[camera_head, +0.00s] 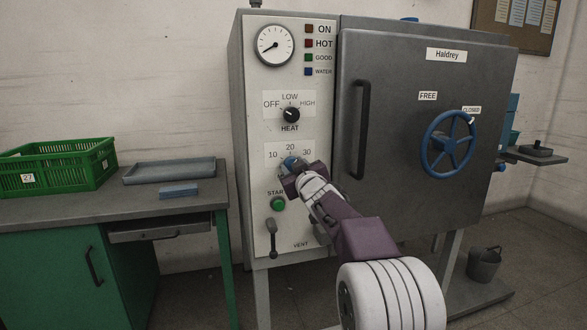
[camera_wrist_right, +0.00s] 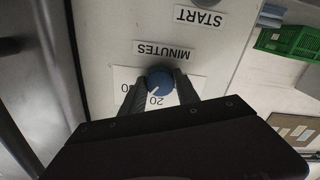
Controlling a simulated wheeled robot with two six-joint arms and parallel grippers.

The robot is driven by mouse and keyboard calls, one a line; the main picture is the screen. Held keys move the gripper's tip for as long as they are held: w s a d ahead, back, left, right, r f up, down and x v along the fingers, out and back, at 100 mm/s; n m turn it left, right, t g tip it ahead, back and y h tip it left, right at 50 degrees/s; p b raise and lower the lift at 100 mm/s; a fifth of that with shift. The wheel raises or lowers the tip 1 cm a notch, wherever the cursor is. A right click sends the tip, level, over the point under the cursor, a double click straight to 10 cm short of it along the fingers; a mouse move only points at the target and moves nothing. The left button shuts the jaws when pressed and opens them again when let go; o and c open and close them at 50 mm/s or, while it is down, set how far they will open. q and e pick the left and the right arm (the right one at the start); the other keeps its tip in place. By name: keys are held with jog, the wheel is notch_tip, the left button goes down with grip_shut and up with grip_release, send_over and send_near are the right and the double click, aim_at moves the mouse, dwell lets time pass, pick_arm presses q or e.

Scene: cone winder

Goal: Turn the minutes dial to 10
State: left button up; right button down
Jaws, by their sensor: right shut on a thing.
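The minutes dial (camera_head: 290,160) is a blue knob on the pale control panel of the grey machine, below the HEAT knob. Its scale reads 10, 20 and 30. My right gripper (camera_head: 293,168) is shut on the dial and partly hides it in the head view. In the right wrist view, which is upside down, the dial (camera_wrist_right: 159,77) sits between the two dark fingers of my right gripper (camera_wrist_right: 160,86). Its white pointer mark is close to the 20; its exact angle is hard to tell. My left gripper is not in view.
The black HEAT knob (camera_head: 291,115) is just above. The green START button (camera_head: 278,204) and the VENT lever (camera_head: 271,238) are below. The door handle (camera_head: 358,130) stands out to the right. A bench with a green crate (camera_head: 62,165) is at left.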

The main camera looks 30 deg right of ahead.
jog(key=shift+n+b, duration=1.5)
jog(key=shift+n, duration=8.1)
jog(key=c, duration=0.9)
grip_release()
